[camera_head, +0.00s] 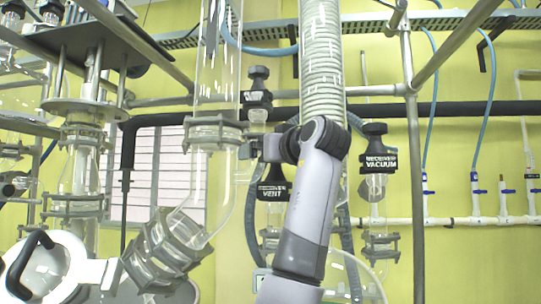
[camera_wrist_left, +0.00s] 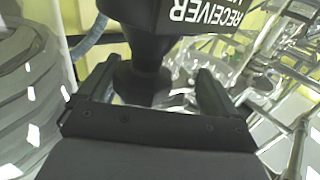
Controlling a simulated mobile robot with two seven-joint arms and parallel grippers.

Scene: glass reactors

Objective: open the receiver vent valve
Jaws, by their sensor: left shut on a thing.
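The receiver vent valve (camera_head: 272,191) is a black valve with a white-lettered "VENT" label, on glassware near the middle of the head view. My left gripper (camera_head: 266,149) is at its top, just above the label, and hides part of the knob. In the left wrist view, the black valve body with its upside-down "RECEIVER" label (camera_wrist_left: 206,14) fills the top. The fingers of my left gripper (camera_wrist_left: 155,88) stand on both sides of its narrower black part, shut on the valve. How far the valve is turned cannot be told. My right gripper is not in view.
A similar valve labelled "VACUUM" (camera_head: 377,162) hangs to the right. Another black-topped valve (camera_head: 258,93) is just above and behind. A ribbed hose (camera_head: 322,60) and a glass column (camera_head: 214,120) stand close by. Metal frame bars (camera_head: 413,150) cross the right.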

